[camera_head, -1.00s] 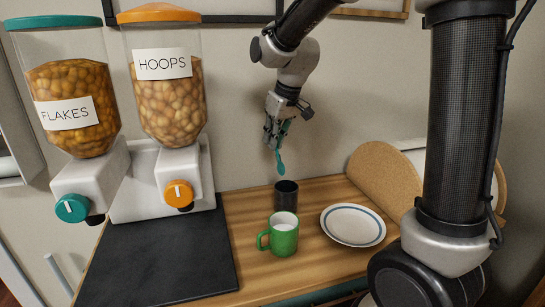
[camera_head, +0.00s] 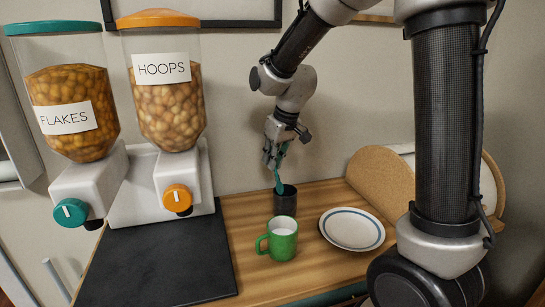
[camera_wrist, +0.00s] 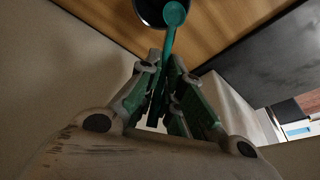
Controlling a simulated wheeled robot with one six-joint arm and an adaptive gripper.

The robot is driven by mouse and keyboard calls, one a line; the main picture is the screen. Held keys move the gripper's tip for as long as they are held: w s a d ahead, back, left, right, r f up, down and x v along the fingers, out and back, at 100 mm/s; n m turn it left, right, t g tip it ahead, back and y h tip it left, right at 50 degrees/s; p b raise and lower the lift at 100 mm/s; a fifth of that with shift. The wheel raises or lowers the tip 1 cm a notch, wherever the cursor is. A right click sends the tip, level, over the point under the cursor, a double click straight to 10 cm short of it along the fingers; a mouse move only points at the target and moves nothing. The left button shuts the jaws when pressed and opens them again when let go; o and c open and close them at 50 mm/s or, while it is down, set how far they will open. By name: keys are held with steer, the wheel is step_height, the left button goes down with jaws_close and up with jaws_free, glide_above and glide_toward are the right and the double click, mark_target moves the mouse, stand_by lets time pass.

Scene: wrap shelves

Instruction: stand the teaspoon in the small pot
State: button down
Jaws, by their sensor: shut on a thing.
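The teal teaspoon (camera_head: 278,181) hangs bowl-down from my gripper (camera_head: 274,161), which is shut on its handle. The small dark pot (camera_head: 285,203) stands upright on the wooden counter, right under the gripper. In the head view the spoon's lower end is at the pot's mouth, and the bowl is hidden by the rim or just inside. In the wrist view the spoon's bowl (camera_wrist: 174,14) overlaps the dark pot opening (camera_wrist: 150,10), a little to its right. My gripper's fingers (camera_wrist: 165,95) pinch the handle there.
A green mug (camera_head: 282,238) stands in front of the pot. A white plate with a blue ring (camera_head: 352,229) lies to the right. Two cereal dispensers (camera_head: 165,105) stand at the left behind a black mat (camera_head: 165,262). A cork board (camera_head: 383,180) leans at the back right.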

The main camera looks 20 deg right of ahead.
steer(key=c, duration=1.6)
jaws_free()
steer(key=shift+o, duration=0.2)
steer(key=shift+r, duration=0.1)
steer(key=shift+r, duration=0.3)
steer(key=v, duration=1.1)
steer(key=s+d+m, duration=0.1)
steer(key=s+d, duration=0.3)
steer(key=s, duration=0.4)
steer(key=s+d+f+m+h, duration=0.1)
steer(key=s+d+m, duration=0.1)
steer(key=s+d, duration=0.3)
steer(key=s+d+f+m+t+h, duration=0.1)
steer(key=s+d, duration=0.3)
steer(key=s, duration=0.7)
steer(key=shift+d+f+m, duration=0.2)
steer(key=shift+m, duration=0.2)
steer(key=shift+s, duration=0.1)
